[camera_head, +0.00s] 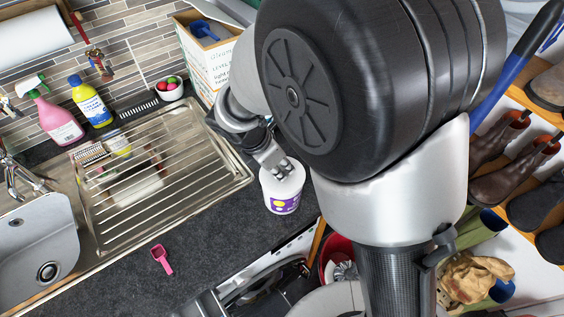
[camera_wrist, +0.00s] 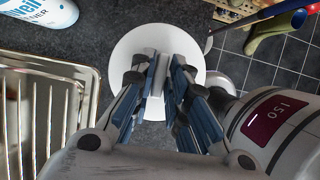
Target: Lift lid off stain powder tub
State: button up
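The stain powder tub (camera_head: 283,204) is white with a purple and yellow label. It stands upright on the dark worktop, right of the draining board. Its round white lid (camera_head: 291,185) sits on top; in the wrist view the lid (camera_wrist: 127,52) is a white disc beneath my fingers. My gripper (camera_head: 283,169) points down at the middle of the lid, with its fingertips at or just above it. In the wrist view my gripper (camera_wrist: 159,76) has its fingers close together, with a pale strip between them. I cannot tell whether they grip a part of the lid.
A steel sink and draining board (camera_head: 165,170) lie left. A pink scoop (camera_head: 161,258) lies on the front worktop. Behind stand a pink spray bottle (camera_head: 58,120), a yellow bottle (camera_head: 90,104), a small bowl (camera_head: 170,90) and a box (camera_head: 205,60). Boots (camera_head: 497,165) fill a rack at right.

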grip_shut()
jog(key=shift+r, duration=0.1)
